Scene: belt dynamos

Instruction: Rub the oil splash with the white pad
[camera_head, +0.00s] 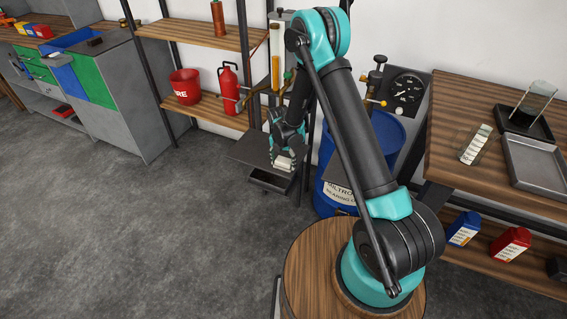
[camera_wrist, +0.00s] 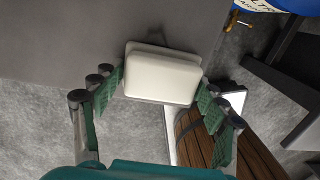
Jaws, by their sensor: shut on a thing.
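My gripper (camera_head: 285,143) is shut on the white pad (camera_head: 284,163), over a dark grey plate (camera_head: 247,152) by the wall. In the wrist view the white pad (camera_wrist: 162,77) is a rounded block held between the green fingers of my gripper (camera_wrist: 162,90). The grey plate (camera_wrist: 120,25) fills the upper left of that view. I cannot tell whether the pad touches the plate. A faint dark patch shows just beyond the pad, but I cannot tell oil from shadow. The oil splash is not clearly visible in either view.
A dark tray (camera_head: 270,180) sits below the pad. A blue drum (camera_head: 383,135) stands right of it, near a pressure gauge (camera_head: 407,90). A shelf with a red extinguisher (camera_head: 230,90) and red bucket (camera_head: 186,87) is left. Open floor (camera_head: 130,230) lies at left.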

